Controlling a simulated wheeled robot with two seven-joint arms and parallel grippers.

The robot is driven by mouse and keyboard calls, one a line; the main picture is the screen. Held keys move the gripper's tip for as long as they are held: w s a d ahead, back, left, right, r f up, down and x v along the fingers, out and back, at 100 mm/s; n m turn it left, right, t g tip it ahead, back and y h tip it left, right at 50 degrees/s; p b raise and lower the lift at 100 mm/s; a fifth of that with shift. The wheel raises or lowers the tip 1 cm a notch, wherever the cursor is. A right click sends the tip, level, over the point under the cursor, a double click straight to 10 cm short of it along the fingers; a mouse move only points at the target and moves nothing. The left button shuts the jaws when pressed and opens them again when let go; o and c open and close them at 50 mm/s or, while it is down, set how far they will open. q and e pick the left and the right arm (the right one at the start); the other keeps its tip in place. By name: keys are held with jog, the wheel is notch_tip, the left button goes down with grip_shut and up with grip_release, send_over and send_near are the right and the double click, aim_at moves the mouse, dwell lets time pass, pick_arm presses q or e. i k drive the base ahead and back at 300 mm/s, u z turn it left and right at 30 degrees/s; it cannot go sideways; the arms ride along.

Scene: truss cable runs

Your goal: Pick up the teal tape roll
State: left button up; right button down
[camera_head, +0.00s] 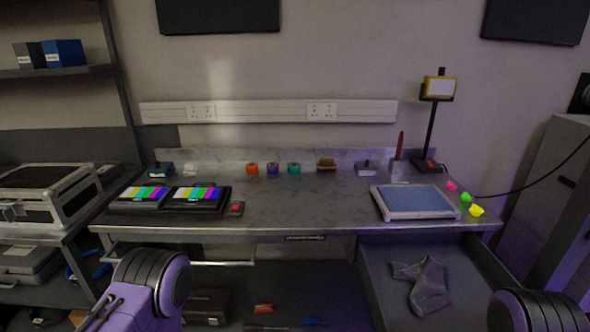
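The teal tape roll (293,168) stands at the back of the grey workbench (300,205), near the back ledge. A purple tape roll (272,168) and an orange tape roll (252,168) stand in a row to its left, with small gaps between them. Parts of my arms show at the lower left and lower right corners, well in front of the rolls. Neither gripper's fingertips can be made out in this view.
Two colour-bar monitors (170,198) and a red-button box (236,209) lie at the left. A brown block (326,164) is right of the teal roll. A blue-topped panel (416,202) lies at the right. The bench's middle front is clear. An open drawer (385,295) juts out below right.

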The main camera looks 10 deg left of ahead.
aim_at(293, 167)
jog(key=u, duration=2.9)
jog(key=i, duration=3.25)
jog(key=z, duration=4.65)
jog(key=i, duration=1.05)
jog(key=z, duration=0.3)
